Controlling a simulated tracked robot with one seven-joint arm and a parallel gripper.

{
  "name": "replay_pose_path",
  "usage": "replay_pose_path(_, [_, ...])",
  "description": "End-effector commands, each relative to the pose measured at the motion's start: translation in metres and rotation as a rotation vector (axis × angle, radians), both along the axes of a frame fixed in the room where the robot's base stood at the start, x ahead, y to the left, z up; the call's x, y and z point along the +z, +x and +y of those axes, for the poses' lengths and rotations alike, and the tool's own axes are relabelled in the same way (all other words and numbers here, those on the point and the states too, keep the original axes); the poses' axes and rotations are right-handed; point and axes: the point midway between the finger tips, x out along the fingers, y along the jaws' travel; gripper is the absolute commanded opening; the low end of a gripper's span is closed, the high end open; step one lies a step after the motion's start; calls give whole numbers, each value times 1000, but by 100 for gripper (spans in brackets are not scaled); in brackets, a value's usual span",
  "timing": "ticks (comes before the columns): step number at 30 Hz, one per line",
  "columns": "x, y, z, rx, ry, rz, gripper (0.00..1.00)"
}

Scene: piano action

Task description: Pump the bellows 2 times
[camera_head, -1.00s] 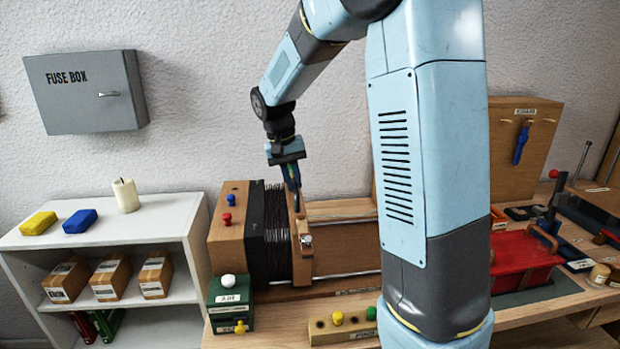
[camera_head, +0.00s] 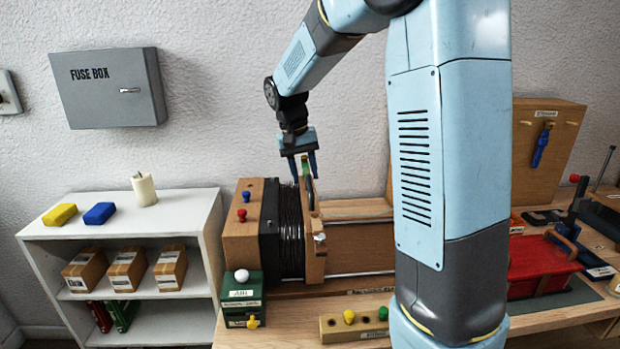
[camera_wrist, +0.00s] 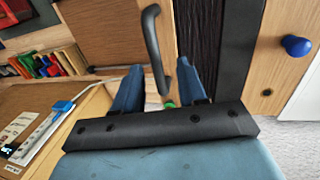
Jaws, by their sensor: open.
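The bellows has black pleats (camera_head: 290,235) between a wooden box with a black frame (camera_head: 243,238) on the left and an upright wooden end board (camera_head: 313,250) on the right. The pleats look narrow and pressed together. A dark curved handle (camera_wrist: 152,40) belongs to the board side and shows in the wrist view. My gripper (camera_head: 304,178) is open above the end board, its blue fingers pointing down. In the wrist view the handle reaches between the fingers of my gripper (camera_wrist: 158,85); I cannot tell whether they touch it. A small green patch shows between them.
A green box with a white knob (camera_head: 242,276) and a wooden block with yellow and green knobs (camera_head: 352,326) stand in front. A white shelf (camera_head: 120,228) is at the left. A red box (camera_head: 540,262) lies at the right. Bench wood extends right of the end board.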

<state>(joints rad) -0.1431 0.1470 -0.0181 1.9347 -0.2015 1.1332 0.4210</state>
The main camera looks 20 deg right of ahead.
Motion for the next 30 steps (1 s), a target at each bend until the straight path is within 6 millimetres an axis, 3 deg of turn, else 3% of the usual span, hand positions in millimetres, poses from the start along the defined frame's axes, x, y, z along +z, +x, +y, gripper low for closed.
replay_pose_path(15, [94,1,21,4,1,0,41])
replay_pose_path(21, [111,1,25,5,1,2,41])
replay_pose_path(30, [114,1,27,8,1,2,41])
